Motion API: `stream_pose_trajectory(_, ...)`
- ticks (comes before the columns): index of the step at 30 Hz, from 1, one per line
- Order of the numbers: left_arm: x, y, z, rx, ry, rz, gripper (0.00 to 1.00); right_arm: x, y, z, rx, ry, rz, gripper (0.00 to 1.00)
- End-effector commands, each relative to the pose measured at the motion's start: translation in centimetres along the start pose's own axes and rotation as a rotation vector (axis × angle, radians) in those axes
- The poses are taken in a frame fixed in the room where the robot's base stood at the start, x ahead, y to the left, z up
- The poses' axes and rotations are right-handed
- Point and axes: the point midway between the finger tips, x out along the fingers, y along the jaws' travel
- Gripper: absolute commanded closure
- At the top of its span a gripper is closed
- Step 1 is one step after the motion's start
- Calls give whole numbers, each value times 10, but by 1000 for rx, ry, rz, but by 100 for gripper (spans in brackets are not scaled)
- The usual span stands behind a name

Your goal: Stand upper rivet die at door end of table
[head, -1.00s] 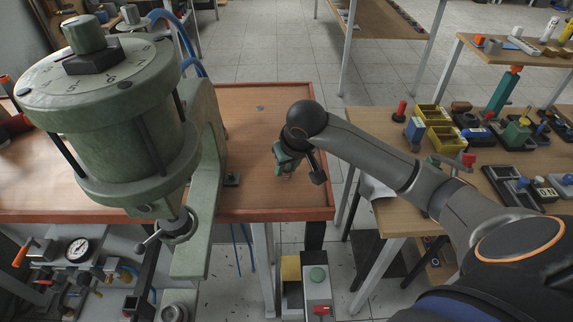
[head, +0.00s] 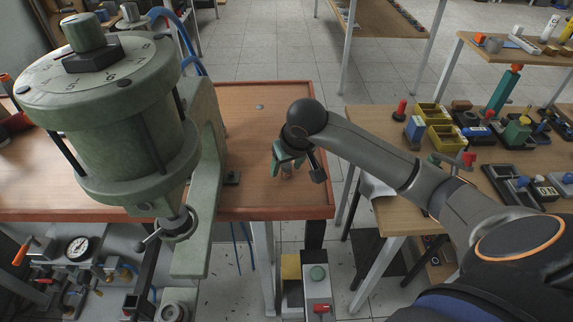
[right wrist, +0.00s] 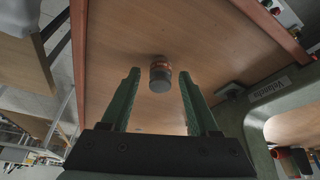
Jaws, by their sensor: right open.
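The upper rivet die, a small dark grey cylinder with a copper-coloured band (right wrist: 160,76), stands on the wooden table near its right end. In the head view the die (head: 287,172) shows small below my right gripper (head: 287,168). In the right wrist view the gripper's green fingers (right wrist: 160,100) are wide apart, one on each side of the die, with a gap to it on both sides. The gripper is open and empty. My left gripper is not in view.
The table (head: 262,190) has a raised red-brown rim. A large green press (head: 130,120) stands left of the gripper. A side bench (head: 390,215) with yellow bins (head: 440,125) and tools stands at right across a gap. The table behind the gripper is mostly clear.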

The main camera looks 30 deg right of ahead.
Motion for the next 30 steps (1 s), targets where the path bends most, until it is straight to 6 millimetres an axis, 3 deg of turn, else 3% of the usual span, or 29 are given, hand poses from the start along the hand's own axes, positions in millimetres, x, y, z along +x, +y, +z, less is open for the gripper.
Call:
stream_pose_trajectory(15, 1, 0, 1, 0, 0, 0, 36, -101, 0, -2, -1, 6, 0, 39)
stream_pose_trajectory(21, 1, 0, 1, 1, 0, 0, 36, -118, 0, 0, 0, 1, 1, 39)
stream_pose_trajectory(30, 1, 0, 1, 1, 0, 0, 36, -120, 0, 0, 0, 0, 0, 39)
